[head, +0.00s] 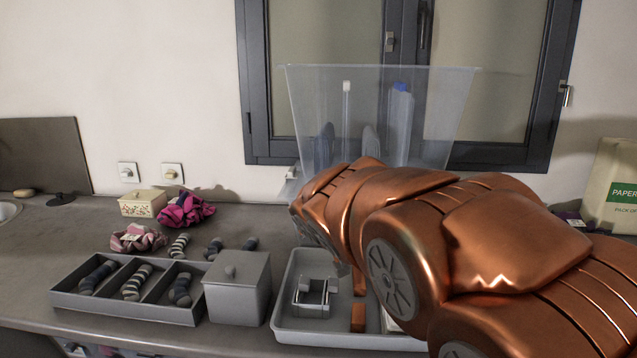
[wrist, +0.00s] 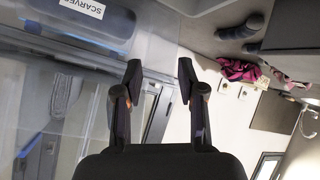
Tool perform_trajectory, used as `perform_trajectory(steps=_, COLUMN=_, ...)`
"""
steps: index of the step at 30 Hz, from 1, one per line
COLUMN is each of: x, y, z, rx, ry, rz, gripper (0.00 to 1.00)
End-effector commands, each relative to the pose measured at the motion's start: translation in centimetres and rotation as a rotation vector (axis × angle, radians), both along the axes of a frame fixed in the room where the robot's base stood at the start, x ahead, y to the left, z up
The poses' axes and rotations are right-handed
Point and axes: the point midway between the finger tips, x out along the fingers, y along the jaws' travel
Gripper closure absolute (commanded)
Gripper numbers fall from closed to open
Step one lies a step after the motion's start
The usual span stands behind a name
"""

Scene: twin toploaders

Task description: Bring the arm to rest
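My copper-coloured arm (head: 450,235) reaches in from the lower right of the head view, in front of the clear bin and over the right part of the counter. My gripper is hidden behind the arm there. In the wrist view my gripper (wrist: 160,82) has its two dark fingers apart, with nothing between them. Clear plastic fills the left of that view, and a dark blue container with a SCARVES label (wrist: 88,8) is at its top left.
A tall clear bin (head: 300,100) stands before the window. A divided grey tray with striped rolled socks (head: 135,282), a lidded grey box (head: 237,290) and a pale tray (head: 285,325) line the counter front. A paper pack (head: 612,185) stands at right.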

Motion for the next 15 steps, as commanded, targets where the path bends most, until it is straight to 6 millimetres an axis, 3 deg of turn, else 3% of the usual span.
perform_trajectory(steps=1, x=-1.5, y=-3.0, z=0.3, rx=-0.004, ry=0.054, rz=-0.054, gripper=0.6)
perform_trajectory(steps=6, x=-7.9, y=-10.8, z=-2.1, rx=-0.015, ry=0.255, rz=-0.201, gripper=0.6)
perform_trajectory(steps=10, x=-14.4, y=-15.3, z=-3.9, rx=-0.008, ry=0.427, rz=-0.298, gripper=0.6)
perform_trajectory(steps=15, x=-24.0, y=-18.8, z=-5.8, rx=0.021, ry=0.663, rz=-0.393, gripper=0.6)
